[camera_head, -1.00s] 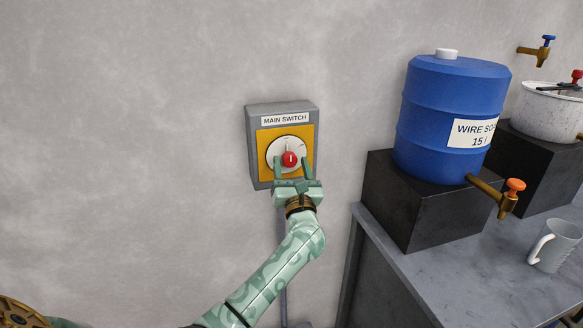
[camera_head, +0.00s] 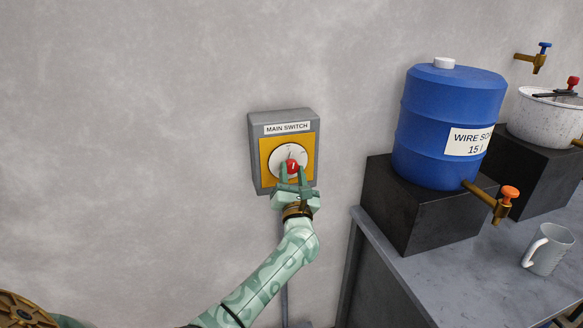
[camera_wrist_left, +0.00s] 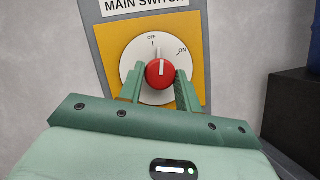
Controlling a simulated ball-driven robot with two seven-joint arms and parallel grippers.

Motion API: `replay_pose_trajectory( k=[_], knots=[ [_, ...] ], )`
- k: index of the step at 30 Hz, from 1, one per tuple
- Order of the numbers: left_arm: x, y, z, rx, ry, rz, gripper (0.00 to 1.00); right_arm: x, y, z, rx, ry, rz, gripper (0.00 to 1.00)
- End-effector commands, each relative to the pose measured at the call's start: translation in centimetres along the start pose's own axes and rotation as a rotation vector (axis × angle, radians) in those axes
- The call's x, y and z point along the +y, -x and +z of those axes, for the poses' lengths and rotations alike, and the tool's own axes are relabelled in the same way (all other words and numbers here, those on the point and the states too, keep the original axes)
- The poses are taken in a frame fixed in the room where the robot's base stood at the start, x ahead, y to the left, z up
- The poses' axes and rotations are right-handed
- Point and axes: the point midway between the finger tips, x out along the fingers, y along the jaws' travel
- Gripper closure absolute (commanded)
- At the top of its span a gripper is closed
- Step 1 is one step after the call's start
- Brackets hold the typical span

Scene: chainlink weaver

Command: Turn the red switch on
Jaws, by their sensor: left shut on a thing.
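The main switch is a grey box (camera_head: 313,130) on the wall with a yellow plate and a white dial. Its red knob (camera_head: 291,165) sits at the dial's centre. In the left wrist view the red knob (camera_wrist_left: 161,74) has a white line pointing nearly straight up, close to the OFF mark and a little toward ON. The ON mark is at the dial's upper right. My left gripper (camera_head: 292,171) comes from below and is shut on the knob, one finger on each side. My right gripper is not in view.
To the right is a counter (camera_head: 445,268) with a blue barrel (camera_head: 435,110) on a black block (camera_head: 405,210). The barrel has an orange-handled tap (camera_head: 507,195). A grey mug (camera_head: 549,250) and a white speckled pot (camera_head: 545,118) stand further right. The wall left of the switch is clear.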

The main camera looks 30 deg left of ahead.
Motion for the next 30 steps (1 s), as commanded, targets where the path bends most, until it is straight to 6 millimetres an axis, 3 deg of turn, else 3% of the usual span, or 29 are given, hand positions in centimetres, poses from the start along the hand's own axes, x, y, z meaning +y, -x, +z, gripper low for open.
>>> replay_pose_trajectory(
  k=[1,18,30],
  knots=[
    [0.3,-0.1,0.6,0.004,-0.036,-0.017,0.89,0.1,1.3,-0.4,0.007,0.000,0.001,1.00],
    [0.6,-0.2,0.8,0.025,-0.518,-0.222,0.89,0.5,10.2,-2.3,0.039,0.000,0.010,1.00],
    [0.5,-0.1,0.5,0.033,-0.730,-0.312,0.89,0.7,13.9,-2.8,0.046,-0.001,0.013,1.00]
  ],
)
